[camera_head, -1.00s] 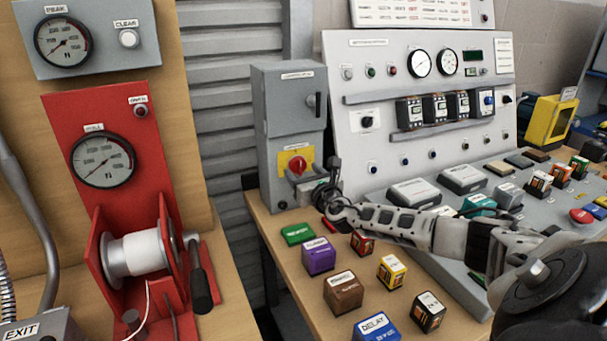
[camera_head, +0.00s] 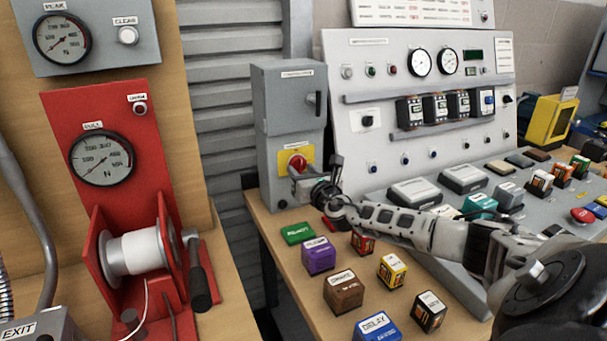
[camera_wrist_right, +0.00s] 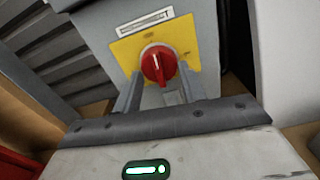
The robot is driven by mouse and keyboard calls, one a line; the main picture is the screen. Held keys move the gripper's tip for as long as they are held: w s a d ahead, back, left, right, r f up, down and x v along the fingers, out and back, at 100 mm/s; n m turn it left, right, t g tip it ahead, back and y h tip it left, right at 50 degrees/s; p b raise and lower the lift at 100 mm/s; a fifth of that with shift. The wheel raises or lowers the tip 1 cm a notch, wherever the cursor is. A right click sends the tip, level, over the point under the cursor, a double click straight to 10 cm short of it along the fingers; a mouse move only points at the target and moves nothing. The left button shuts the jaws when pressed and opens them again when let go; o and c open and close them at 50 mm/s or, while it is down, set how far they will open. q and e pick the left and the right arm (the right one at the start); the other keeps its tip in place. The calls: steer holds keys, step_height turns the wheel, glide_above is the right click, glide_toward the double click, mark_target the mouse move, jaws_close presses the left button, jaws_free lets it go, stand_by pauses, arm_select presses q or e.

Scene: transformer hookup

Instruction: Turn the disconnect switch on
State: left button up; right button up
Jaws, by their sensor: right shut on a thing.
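The disconnect switch is a red rotary knob (camera_head: 297,161) on a yellow plate (camera_head: 284,155), on the front of a grey box (camera_head: 290,88) at the back of the bench. It also shows in the right wrist view (camera_wrist_right: 158,62), where a pale line on it runs nearly upright, slightly tilted. My right gripper (camera_head: 301,179) reaches the box from the right. In the right wrist view its fingers (camera_wrist_right: 154,88) stand at either side of the knob and are shut on it. The finger contact is partly hidden. My left gripper is not in view.
Several small labelled blocks, such as a purple one (camera_head: 319,258) and a blue one (camera_head: 377,328), stand on the bench below my right arm. A sloped control panel (camera_head: 415,165) stands at right. A red winch stand (camera_head: 86,215) stands at left.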

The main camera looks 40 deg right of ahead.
steer(key=m+b, duration=0.2)
steer(key=m, duration=0.2)
steer(key=shift+a+f, duration=0.1)
steer(key=m+b, duration=0.1)
steer(key=m, duration=0.8)
steer(key=shift+r, duration=0.25)
steer(key=shift+m, duration=2.1)
steer(key=o, duration=0.9)
steer(key=shift+o, duration=0.2)
steer(key=shift+a, duration=0.1)
